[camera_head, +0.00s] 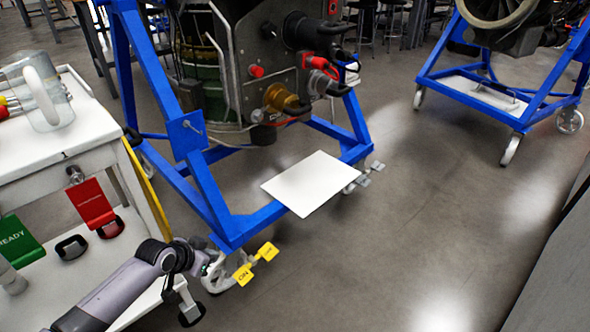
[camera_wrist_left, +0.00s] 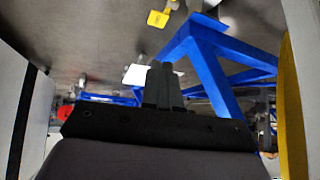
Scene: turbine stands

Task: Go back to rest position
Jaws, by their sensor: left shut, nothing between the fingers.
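My left gripper (camera_head: 204,263) is at the end of the grey arm that comes in from the lower left, beside the white cart and close to the near corner of the blue stand (camera_head: 232,222). In the left wrist view its fingers (camera_wrist_left: 161,72) are together with nothing between them. The blue stand (camera_wrist_left: 205,55) lies beyond them in that view. A yellow tag (camera_head: 266,251) on the stand's caster is close to the gripper in the head view. My right gripper is not in view.
The white cart (camera_head: 60,150) is at the left, with a clear container (camera_head: 45,100) on top and red (camera_head: 92,205) and green (camera_head: 18,243) tags. A white sheet (camera_head: 308,183) lies over the stand's near rail. A second blue stand (camera_head: 485,105) is at upper right. Open floor (camera_head: 400,240) lies between.

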